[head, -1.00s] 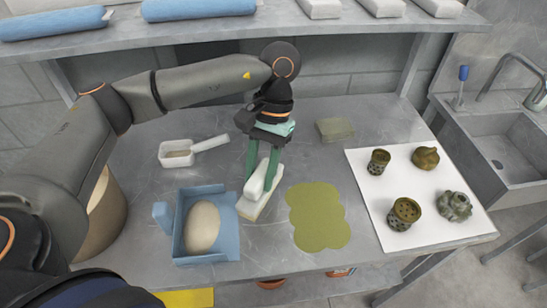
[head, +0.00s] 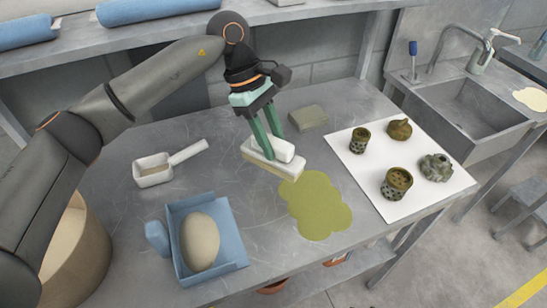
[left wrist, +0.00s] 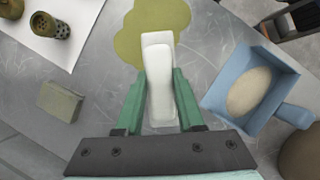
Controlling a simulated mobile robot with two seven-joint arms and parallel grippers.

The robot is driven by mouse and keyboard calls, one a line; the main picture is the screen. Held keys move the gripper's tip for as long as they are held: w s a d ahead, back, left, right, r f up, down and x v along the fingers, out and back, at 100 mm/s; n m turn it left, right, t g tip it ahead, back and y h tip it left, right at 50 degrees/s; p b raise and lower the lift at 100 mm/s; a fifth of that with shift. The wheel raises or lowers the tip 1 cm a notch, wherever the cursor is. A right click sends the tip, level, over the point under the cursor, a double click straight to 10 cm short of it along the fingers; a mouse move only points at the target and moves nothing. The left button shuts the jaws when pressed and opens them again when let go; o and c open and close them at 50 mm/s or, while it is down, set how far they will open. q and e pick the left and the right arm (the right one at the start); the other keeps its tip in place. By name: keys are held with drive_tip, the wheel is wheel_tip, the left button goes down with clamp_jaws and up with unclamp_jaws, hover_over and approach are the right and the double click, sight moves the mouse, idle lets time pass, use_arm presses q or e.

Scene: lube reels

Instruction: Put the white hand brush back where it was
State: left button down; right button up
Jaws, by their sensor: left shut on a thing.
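My left gripper (head: 267,140) points down with its green fingers shut on the white hand brush (head: 272,163). The brush has a white back and a cream bristle side facing down. In the head view it lies just at the upper left edge of the green spill (head: 316,205); I cannot tell whether it touches the table. In the left wrist view the brush (left wrist: 159,85) sits between the green fingers (left wrist: 160,100), its far end over the spill (left wrist: 140,35). My right gripper is not in view.
A blue dustpan (head: 234,256) holding an oval beige lump (head: 200,242) stands front left. A white scoop (head: 155,170) lies behind it. A grey-green block (head: 308,118) is at the back. A white sheet (head: 375,197) with several dark greenish parts lies right.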

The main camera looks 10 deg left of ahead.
use_arm(q)
drive_tip(key=w+d+r+n+t+y+b, duration=0.1)
drive_tip(key=w+d+r+n+t+b, duration=0.2)
drive_tip(key=d+n, duration=0.35)
drive_tip(key=w+d+r+n+t+y+b, duration=0.1)
drive_tip(key=w+d+r+n+t, duration=0.1)
drive_tip(key=w+d+n, duration=0.45)
drive_tip(key=a+f+p, duration=0.1)
drive_tip(key=a+f, duration=0.3)
drive_tip(key=a, duration=0.1)
drive_tip(key=a+f+n, duration=0.1)
drive_tip(key=a+f, duration=0.3)
drive_tip(key=a, duration=0.1)
drive_tip(key=w+a+f+n+p, duration=0.1)
drive_tip(key=a+f, duration=0.3)
drive_tip(key=a, duration=0.1)
drive_tip(key=shift+f+p, duration=0.3)
drive_tip(key=shift+p, duration=0.05)
drive_tip(key=shift+f, duration=0.25)
drive_tip(key=c, duration=0.5)
unclamp_jaws()
drive_tip(key=shift+r, duration=0.1)
